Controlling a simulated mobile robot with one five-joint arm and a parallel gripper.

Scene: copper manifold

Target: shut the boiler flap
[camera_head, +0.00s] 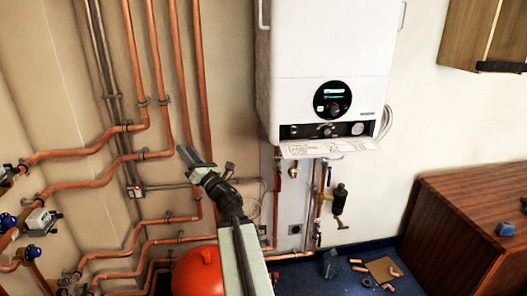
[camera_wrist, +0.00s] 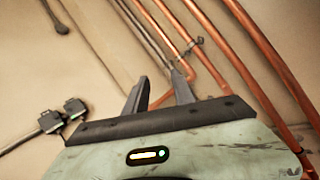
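The white boiler (camera_head: 325,45) hangs on the wall at upper middle in the head view. Its flap (camera_head: 330,149) is open, folded down below the control panel (camera_head: 328,130), with a printed inner face showing. My gripper (camera_head: 188,153) is left of the boiler and the flap, apart from both, in front of the copper pipes. In the wrist view my gripper (camera_wrist: 159,75) has a clear gap between its two fingers, with nothing held. The flap is not in the wrist view.
Copper pipes (camera_head: 160,70) run along the wall on the left. A red vessel (camera_head: 197,270) stands below my arm. A wooden cabinet (camera_head: 470,225) is at right, with a wall cupboard (camera_head: 480,35) above. Loose fittings (camera_head: 375,270) lie on the blue floor.

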